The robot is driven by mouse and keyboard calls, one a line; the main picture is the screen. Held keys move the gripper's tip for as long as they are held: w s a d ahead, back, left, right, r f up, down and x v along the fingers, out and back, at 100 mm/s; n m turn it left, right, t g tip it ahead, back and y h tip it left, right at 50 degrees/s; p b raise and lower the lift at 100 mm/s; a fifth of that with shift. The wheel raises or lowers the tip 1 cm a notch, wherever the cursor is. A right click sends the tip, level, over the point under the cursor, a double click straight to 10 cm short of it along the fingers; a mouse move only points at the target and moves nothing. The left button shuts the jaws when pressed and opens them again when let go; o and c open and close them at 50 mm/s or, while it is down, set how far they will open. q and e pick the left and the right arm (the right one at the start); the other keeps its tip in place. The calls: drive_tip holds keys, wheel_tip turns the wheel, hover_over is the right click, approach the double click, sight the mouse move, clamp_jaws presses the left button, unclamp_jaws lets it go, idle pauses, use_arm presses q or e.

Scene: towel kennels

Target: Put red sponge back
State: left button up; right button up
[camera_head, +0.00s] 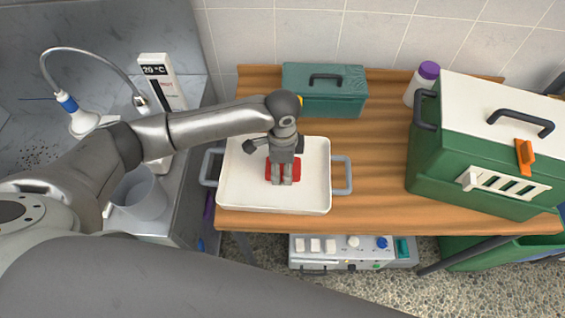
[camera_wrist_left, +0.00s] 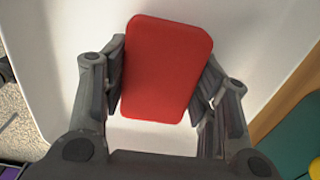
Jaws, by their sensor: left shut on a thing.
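The red sponge (camera_head: 294,170) is over the white tray (camera_head: 238,190) on the wooden table. My left gripper (camera_head: 282,181) reaches down over the tray and is shut on the sponge. In the left wrist view the red sponge (camera_wrist_left: 166,68) sits between the two fingers of my left gripper (camera_wrist_left: 162,85), with a finger against each side. The white tray floor (camera_wrist_left: 240,30) shows around it. I cannot tell whether the sponge touches the tray floor. My right gripper is not in view.
A teal box (camera_head: 325,98) stands behind the tray. A green kennel (camera_head: 470,150) with a white top stands at the right, beside a purple-capped bottle (camera_head: 424,80). Bare wooden table (camera_head: 375,150) lies between tray and kennel. A grey bucket (camera_head: 142,196) is at the left.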

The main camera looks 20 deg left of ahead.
use_arm(q)
drive_tip(key=shift+f, duration=0.2)
drive_tip(key=o, duration=1)
drive_tip(key=shift+r, duration=0.1)
wheel_tip(320, 180, up, 12)
drive_tip(key=shift+r+b, duration=0.1)
drive_tip(key=shift+b, duration=0.95)
